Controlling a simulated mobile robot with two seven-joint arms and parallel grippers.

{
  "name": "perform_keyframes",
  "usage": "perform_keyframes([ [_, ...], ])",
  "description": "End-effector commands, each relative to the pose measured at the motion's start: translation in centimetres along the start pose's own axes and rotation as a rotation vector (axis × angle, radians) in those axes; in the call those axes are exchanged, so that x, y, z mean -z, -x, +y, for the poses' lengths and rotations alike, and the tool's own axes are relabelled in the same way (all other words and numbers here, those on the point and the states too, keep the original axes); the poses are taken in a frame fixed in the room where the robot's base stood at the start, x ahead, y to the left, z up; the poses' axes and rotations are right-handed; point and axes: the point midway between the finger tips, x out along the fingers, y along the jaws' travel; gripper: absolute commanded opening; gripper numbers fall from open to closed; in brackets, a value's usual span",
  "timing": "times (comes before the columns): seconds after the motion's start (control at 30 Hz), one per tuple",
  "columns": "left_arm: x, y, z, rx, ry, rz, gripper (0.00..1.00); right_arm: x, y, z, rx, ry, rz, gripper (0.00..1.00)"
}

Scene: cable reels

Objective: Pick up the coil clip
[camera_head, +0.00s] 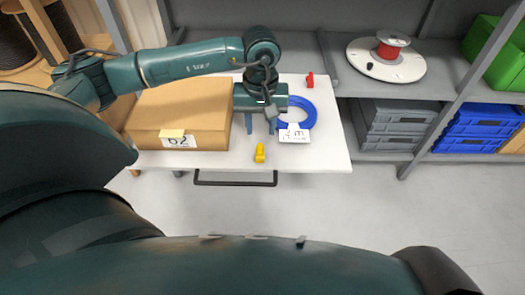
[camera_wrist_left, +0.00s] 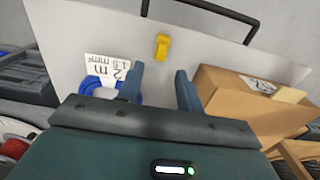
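A small yellow clip (camera_head: 260,153) lies near the front edge of the white table (camera_head: 335,150), and it also shows in the left wrist view (camera_wrist_left: 162,46). A small red clip-like piece (camera_head: 310,79) stands at the table's back edge. I cannot tell which of the two is the coil clip. A blue cable coil (camera_head: 307,108) with a white "2 m" tag (camera_head: 294,136) lies right of my left gripper (camera_head: 261,127). In the left wrist view the gripper (camera_wrist_left: 159,74) has its two fingers apart with nothing between them, a little behind the yellow clip. My right gripper is not visible.
A cardboard box (camera_head: 180,115) with a number label stands just left of the gripper. A black handle (camera_head: 235,183) runs along the table's front. Shelves at right hold a red cable reel (camera_head: 392,50) on a white disc, plus grey (camera_head: 395,125) and blue crates (camera_head: 475,125).

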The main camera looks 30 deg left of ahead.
Motion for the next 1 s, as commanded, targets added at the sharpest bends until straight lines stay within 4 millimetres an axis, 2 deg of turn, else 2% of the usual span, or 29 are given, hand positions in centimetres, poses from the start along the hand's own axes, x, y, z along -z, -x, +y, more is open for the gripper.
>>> perform_keyframes([
  [0.03, -0.1, -1.1, 0.0, 0.000, 0.000, -0.002, 0.36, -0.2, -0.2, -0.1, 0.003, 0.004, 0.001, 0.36],
  [0.1, -0.1, -2.1, 0.0, -0.001, 0.000, -0.002, 0.36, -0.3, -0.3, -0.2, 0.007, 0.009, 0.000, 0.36],
  [0.37, -0.1, -3.7, 0.0, -0.002, -0.001, -0.001, 0.36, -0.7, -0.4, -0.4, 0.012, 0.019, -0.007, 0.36],
  [0.6, -0.5, -7.0, -0.3, -0.003, 0.000, -0.003, 0.36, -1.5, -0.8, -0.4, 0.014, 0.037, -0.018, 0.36],
  [0.7, -0.5, -8.2, -0.2, -0.003, 0.000, -0.002, 0.36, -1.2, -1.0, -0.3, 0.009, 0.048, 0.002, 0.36],
  [0.93, -0.4, -8.4, -0.2, -0.004, 0.000, 0.000, 0.36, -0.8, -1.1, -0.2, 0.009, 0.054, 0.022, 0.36],
  [1.0, -0.4, -8.4, -0.2, -0.004, 0.000, -0.001, 0.32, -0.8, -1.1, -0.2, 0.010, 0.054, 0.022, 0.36],
])
